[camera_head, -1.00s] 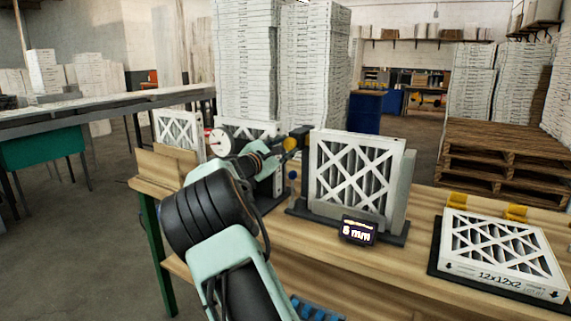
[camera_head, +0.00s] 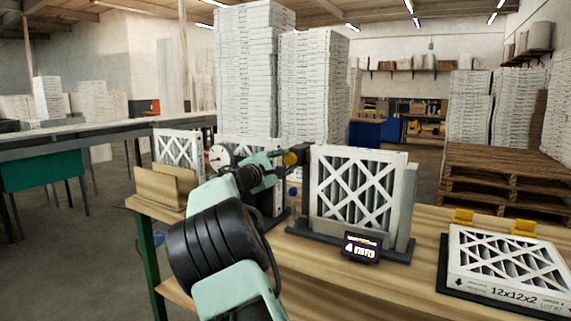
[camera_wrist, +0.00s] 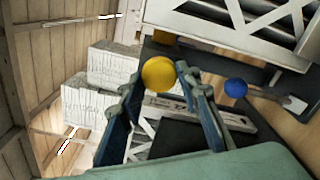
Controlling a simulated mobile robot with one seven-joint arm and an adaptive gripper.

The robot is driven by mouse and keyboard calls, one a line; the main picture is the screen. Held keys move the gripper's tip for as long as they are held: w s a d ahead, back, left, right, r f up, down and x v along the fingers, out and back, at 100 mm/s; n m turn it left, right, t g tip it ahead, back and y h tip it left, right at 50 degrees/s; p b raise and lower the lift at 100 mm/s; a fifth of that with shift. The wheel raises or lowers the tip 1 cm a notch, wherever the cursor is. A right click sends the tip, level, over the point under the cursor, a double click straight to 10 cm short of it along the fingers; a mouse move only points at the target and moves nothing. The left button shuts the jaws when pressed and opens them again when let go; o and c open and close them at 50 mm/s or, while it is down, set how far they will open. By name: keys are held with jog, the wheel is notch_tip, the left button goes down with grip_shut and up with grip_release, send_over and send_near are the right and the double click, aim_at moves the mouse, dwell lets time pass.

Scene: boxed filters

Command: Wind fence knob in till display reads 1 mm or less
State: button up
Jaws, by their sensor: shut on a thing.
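The yellow round knob (camera_head: 291,159) is at the left side of the filter stand. My gripper (camera_head: 289,161) reaches it from the left. In the wrist view, the yellow knob (camera_wrist: 159,73) sits between the two fingertips of my gripper (camera_wrist: 160,78), which is shut on it. The small dark display (camera_head: 361,247) in front of the stand reads 4 mm. A white-framed filter (camera_head: 358,190) stands upright on the dark stand base (camera_head: 398,250). A blue knob (camera_wrist: 235,88) is right of my fingers in the wrist view, apart from them.
A round dial (camera_head: 219,157) is beside my arm, with a filter (camera_head: 178,147) behind. Tall box stacks (camera_head: 250,70) and pallets (camera_head: 490,180) stand beyond.

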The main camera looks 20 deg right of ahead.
jog(key=o, duration=1.2)
jog(key=shift+c, duration=0.2)
jog(key=shift+s+a, duration=0.1)
jog(key=v, duration=1.1)
jog(key=shift+s+a, duration=0.25)
jog(key=shift+s, duration=0.05)
